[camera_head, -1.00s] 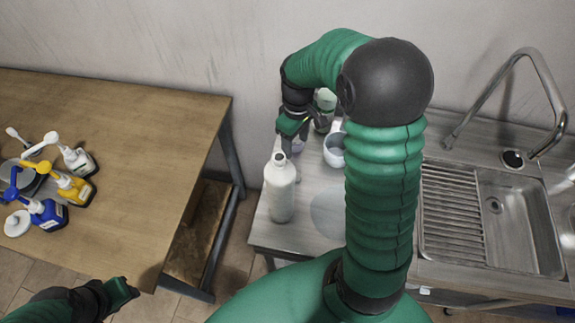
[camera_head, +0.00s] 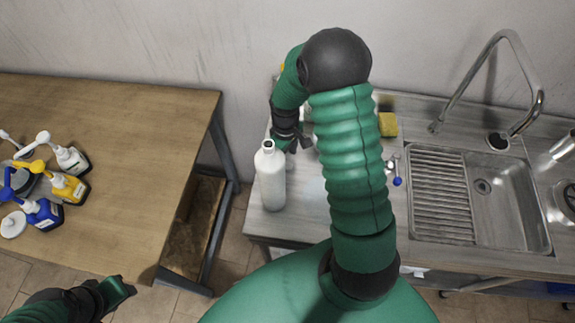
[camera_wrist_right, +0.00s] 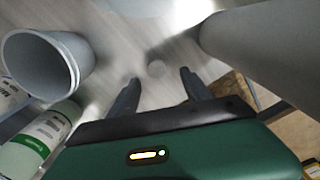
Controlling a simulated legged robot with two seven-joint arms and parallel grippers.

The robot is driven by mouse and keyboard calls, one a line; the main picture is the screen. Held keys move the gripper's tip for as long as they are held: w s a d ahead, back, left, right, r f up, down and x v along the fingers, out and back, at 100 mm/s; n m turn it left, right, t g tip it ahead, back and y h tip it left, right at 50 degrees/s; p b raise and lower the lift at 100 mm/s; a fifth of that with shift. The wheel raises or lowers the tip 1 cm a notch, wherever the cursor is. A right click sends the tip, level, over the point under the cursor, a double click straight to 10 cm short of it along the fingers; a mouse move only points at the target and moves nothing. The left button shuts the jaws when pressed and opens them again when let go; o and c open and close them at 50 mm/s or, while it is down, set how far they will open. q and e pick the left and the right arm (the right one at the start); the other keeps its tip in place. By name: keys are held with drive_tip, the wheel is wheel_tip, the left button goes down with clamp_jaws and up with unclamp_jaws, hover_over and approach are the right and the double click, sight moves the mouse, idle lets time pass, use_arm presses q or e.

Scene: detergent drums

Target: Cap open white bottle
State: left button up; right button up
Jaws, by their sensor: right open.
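The open white bottle (camera_head: 271,178) stands upright on the counter left of my right arm, its dark mouth facing up. My right gripper (camera_head: 295,145) is low behind the bottle, partly hidden by it. In the right wrist view its two fingers (camera_wrist_right: 158,84) are apart, pointing down at the counter. A small pale round thing (camera_wrist_right: 157,69) lies between and just beyond the fingertips; it may be the cap, but it is blurred. A large grey-white cylinder, probably the bottle (camera_wrist_right: 262,48), is close on the right. My left gripper (camera_head: 118,290) is at the lower left, empty-looking.
In the right wrist view a grey cup (camera_wrist_right: 45,62) and a green-labelled bottle (camera_wrist_right: 40,140) stand close on the left. A yellow sponge (camera_head: 388,124) and a blue-tipped item (camera_head: 396,174) lie near the sink (camera_head: 485,205). Several pump bottles (camera_head: 62,185) stand on the wooden table (camera_head: 130,135).

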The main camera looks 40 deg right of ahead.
sight(287, 165)
drive_tip(key=shift+w+a, duration=0.1)
drive_tip(key=shift+a, duration=0.05)
drive_tip(key=f, duration=0.2)
drive_tip(key=d+f+p, duration=0.1)
drive_tip(key=f, duration=0.2)
drive_tip(key=shift+w+d+f, duration=0.1)
drive_tip(key=shift+d+f, duration=0.05)
drive_tip(key=shift+a, duration=0.2)
drive_tip(key=shift+c, duration=1)
drive_tip(key=shift+d, duration=0.1)
clamp_jaws()
